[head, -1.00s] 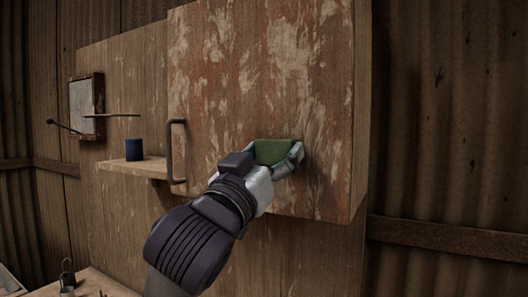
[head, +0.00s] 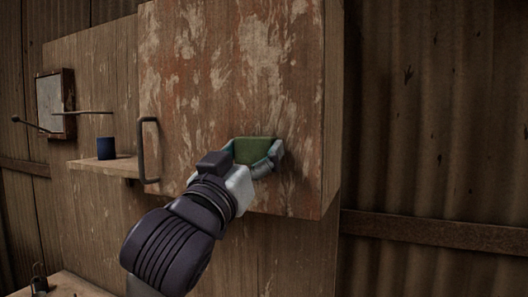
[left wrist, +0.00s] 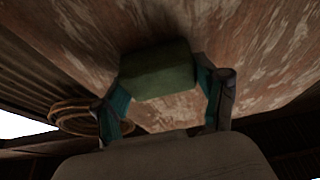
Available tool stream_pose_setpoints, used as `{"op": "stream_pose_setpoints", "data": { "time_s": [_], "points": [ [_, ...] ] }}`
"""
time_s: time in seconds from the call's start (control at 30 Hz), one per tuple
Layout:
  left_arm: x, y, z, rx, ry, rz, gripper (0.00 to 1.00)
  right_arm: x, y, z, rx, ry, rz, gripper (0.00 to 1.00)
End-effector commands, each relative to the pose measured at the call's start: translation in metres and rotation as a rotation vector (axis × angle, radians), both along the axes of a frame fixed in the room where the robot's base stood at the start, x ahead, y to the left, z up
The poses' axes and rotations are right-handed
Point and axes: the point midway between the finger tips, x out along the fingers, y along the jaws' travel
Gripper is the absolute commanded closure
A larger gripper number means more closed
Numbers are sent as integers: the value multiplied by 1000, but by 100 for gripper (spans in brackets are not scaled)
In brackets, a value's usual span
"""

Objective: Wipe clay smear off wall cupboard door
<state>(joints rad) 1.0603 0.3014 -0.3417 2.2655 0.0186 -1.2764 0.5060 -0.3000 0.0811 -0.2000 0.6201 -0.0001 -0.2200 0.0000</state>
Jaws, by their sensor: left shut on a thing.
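The wall cupboard door (head: 215,75) is brown wood with pale, blotchy marks over much of its face. I cannot tell which mark is the clay smear. My left gripper (head: 256,155) is shut on a green sponge-like block (head: 254,150) at the lower right part of the door. In the left wrist view the green block (left wrist: 158,70) sits between the two fingers, close against the door (left wrist: 240,50). I cannot tell for sure whether it touches. The door's dark handle (head: 148,150) is left of the gripper. My right gripper is not in view.
A small shelf (head: 108,168) with a dark blue cup (head: 106,148) is left of the cupboard. A framed panel (head: 55,103) hangs further left, with thin rods near it. A round woven-looking object (left wrist: 85,117) shows in the left wrist view. The right side is corrugated wall (head: 430,120).

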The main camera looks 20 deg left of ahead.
Motion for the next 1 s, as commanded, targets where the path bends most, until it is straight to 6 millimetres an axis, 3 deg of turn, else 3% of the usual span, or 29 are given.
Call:
{"op": "stream_pose_setpoints", "data": {
  "time_s": [0.37,0.7,1.0],
  "points": [
    [2,19,0,0,1,3,56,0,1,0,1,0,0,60],
    [8,48,0,0,1,4,56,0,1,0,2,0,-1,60],
    [10,60,0,0,1,4,56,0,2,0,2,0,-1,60]
  ]
}}
